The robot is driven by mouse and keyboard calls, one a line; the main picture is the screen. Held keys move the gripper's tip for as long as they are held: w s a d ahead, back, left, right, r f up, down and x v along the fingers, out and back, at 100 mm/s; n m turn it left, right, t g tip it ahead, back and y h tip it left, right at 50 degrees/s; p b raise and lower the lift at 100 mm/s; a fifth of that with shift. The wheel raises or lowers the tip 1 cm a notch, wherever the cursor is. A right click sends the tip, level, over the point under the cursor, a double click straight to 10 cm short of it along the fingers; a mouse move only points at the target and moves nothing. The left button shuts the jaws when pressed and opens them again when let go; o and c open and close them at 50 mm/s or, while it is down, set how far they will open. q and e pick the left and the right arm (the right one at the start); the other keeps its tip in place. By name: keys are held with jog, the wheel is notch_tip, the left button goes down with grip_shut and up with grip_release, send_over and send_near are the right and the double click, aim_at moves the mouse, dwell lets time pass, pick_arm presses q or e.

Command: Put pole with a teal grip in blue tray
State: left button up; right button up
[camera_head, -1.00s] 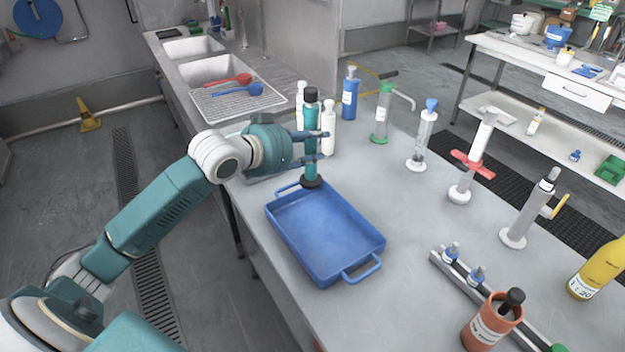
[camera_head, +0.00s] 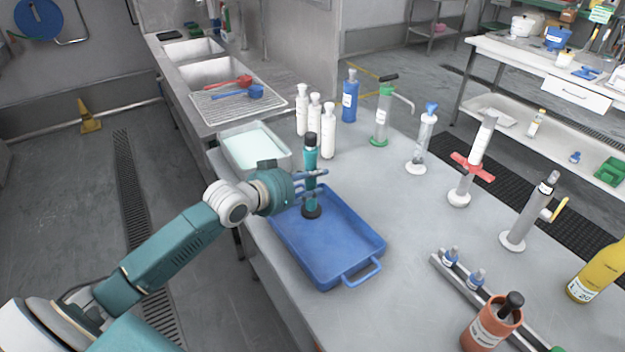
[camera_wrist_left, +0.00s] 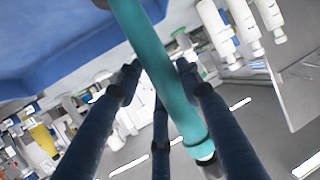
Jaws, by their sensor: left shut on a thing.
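The pole with a teal grip (camera_head: 309,164) stands upright in the head view, with a black top and a black round foot. It also fills the middle of the left wrist view (camera_wrist_left: 160,62). My left gripper (camera_head: 318,182) is shut on the pole from the left side, with its dark fingers (camera_wrist_left: 155,85) around the teal part. The blue tray (camera_head: 327,245) lies on the grey table, and the pole's foot appears over its far end. I cannot tell whether the foot touches the tray floor. My right gripper is not in view.
A pale container (camera_head: 256,150) stands behind the gripper. Several white bottles (camera_head: 328,131) and a blue bottle (camera_head: 350,95) stand behind the tray. Pump-like tools (camera_head: 462,190) stand to the right. An orange pot (camera_head: 491,325) is at the front right.

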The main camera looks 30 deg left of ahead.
pick_arm(q)
jog(key=shift+f, duration=0.15)
jog(key=o, duration=1.2)
jog(key=shift+o, duration=0.6)
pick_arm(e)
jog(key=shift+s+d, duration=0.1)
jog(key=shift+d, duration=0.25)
pick_arm(q)
jog(key=shift+s+r, duration=0.1)
jog(key=shift+r, duration=0.1)
jog(key=v, duration=1.1)
jog(key=shift+s+b, duration=0.4)
jog(key=shift+b, duration=0.05)
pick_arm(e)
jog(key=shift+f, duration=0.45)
pick_arm(q)
jog(key=shift+a+r, duration=0.1)
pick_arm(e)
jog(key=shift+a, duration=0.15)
